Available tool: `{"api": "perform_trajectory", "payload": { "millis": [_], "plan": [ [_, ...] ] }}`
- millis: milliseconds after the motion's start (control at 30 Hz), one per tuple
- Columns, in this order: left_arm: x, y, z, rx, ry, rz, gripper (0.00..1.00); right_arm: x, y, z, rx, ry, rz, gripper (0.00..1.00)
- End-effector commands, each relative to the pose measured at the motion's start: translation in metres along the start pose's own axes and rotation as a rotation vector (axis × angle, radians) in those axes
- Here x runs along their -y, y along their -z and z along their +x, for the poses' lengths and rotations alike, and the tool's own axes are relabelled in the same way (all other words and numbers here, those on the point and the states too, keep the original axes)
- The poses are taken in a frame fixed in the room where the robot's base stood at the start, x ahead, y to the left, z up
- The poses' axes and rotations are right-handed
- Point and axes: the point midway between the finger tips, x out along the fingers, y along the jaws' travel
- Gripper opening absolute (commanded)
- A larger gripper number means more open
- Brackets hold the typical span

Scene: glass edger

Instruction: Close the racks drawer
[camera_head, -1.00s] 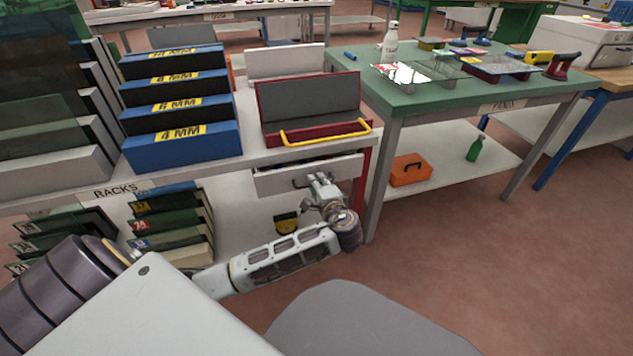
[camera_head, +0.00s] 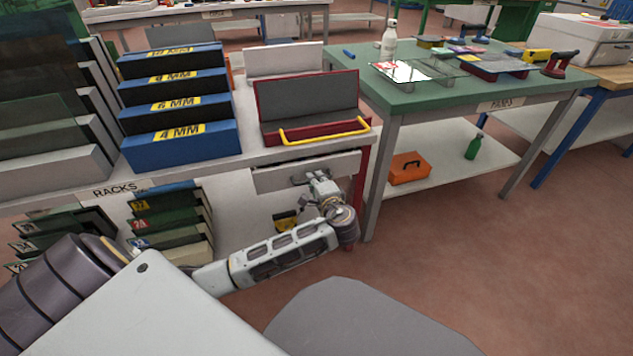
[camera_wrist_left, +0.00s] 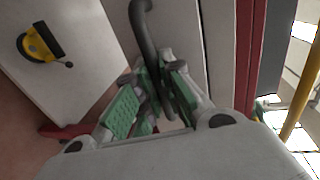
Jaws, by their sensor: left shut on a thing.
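The racks drawer (camera_head: 275,179) has a light grey front and sits under the right end of the racks bench (camera_head: 215,172). Its front is close against the bench edge, and no drawer contents show above it. I cannot tell whether a small gap remains. My left gripper (camera_head: 316,182) is at the drawer front. In the left wrist view my left gripper (camera_wrist_left: 158,88) has its green-padded fingers shut around the dark bar handle (camera_wrist_left: 144,28) of the drawer front (camera_wrist_left: 176,22). My right gripper is not in view.
Blue bins (camera_head: 180,149) and a red tray with a yellow handle (camera_head: 325,133) stand on the bench. A red bench leg (camera_head: 360,190) is just right of my gripper. A green-topped table (camera_head: 440,97) with an orange toolbox (camera_head: 409,170) below is further right. Floor in front is clear.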

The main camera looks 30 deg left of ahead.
Motion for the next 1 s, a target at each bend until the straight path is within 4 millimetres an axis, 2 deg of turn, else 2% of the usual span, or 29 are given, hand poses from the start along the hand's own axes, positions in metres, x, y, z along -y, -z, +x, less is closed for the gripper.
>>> {"api": "perform_trajectory", "payload": {
  "millis": [300,633,667,733,1000],
  "plan": [
    [0.008,0.000,0.030,0.000,-0.002,0.000,0.00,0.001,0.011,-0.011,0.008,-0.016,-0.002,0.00],
    [0.008,0.000,0.035,-0.002,0.001,-0.001,0.00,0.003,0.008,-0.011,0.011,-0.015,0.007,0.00],
    [0.009,0.000,0.035,-0.002,0.001,-0.001,0.11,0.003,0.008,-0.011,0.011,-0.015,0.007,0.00],
    [0.009,0.000,0.035,-0.001,0.002,-0.002,0.19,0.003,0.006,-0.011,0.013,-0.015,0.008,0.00],
    [0.009,0.000,0.035,-0.001,0.001,-0.001,0.19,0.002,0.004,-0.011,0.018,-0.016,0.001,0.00]
  ]
}}
